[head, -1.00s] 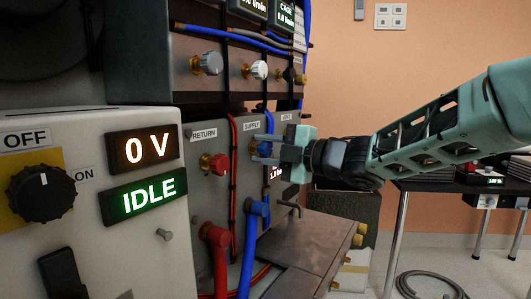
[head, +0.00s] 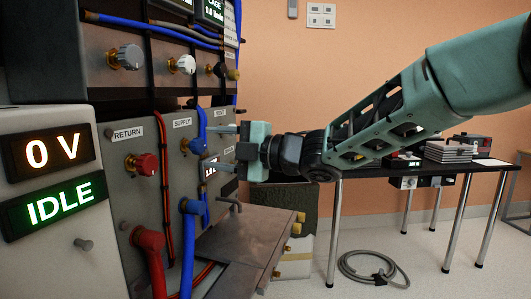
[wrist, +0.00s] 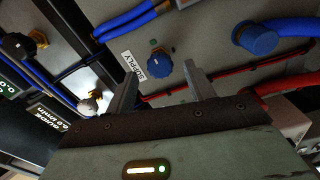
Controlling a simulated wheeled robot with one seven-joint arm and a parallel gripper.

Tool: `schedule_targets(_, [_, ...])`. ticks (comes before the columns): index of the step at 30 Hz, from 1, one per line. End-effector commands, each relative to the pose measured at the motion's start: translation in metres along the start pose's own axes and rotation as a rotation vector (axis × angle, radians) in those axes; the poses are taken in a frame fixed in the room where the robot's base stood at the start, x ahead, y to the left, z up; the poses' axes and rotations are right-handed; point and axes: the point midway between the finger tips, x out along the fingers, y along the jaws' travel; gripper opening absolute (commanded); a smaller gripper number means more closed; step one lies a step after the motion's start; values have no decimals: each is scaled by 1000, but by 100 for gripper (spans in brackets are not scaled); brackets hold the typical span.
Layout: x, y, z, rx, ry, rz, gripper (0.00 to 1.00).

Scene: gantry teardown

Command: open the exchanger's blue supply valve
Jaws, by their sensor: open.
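The blue supply valve knob (head: 196,145) sits on the grey exchanger panel (head: 122,190) under the SUPPLY label (head: 182,123). My gripper (head: 212,148) is just right of the knob, pointing at the panel, with its two fingers apart and nothing between them. In the head view the knob lies just beyond the fingertips. In the wrist view the knob (wrist: 159,69) shows whole between and beyond the fingertips (wrist: 163,82), off the panel-side ends. I cannot tell the knob's turn angle for sure. The red return valve knob (head: 143,164) is to its left.
Blue hose (head: 188,250) and red hose (head: 150,262) run down below the valves. Several knobs (head: 126,57) line the upper panel. A metal bench (head: 245,240) juts out below my gripper. A black table (head: 440,165) stands behind my arm, with cable coiled on the floor.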

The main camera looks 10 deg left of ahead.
Motion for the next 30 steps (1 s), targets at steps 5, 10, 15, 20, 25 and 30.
schedule_targets(5, [-45,0,0,0,-3,0,54])
schedule_targets(10, [-83,0,1,0,-3,0,54])
schedule_targets(15, [-111,0,0,-1,-2,-1,54])
schedule_targets(20, [-124,-1,0,0,-1,-1,54])
schedule_targets(25, [-127,0,0,-1,1,0,54])
schedule_targets(30, [-126,0,0,-1,0,0,54])
